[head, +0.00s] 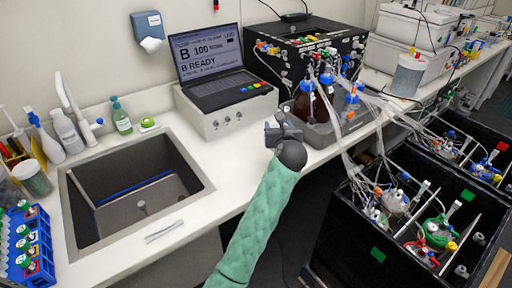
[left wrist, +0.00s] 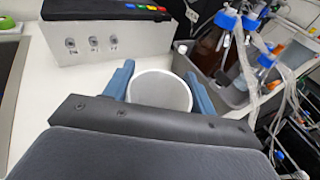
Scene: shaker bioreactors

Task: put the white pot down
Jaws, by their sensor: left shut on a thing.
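The white pot (left wrist: 160,91) shows in the left wrist view as a round, open-topped white vessel. Its rim faces the camera. My left gripper (left wrist: 158,88) is shut on it, with one blue finger on each side of the pot. In the head view my left gripper (head: 283,128) is over the front part of the counter, right of the laptop box. There the gripper and wrist hide the pot. I cannot tell whether the pot's base touches the counter. My right gripper is in neither view.
The grey box with the laptop (head: 226,108) stands behind and left of the gripper. A grey tray (head: 322,136) with brown bottles is close on the right. The sink (head: 132,190) lies to the left. Black bioreactor boxes (head: 372,243) stand at the right front. Bare counter (head: 232,152) lies between sink and gripper.

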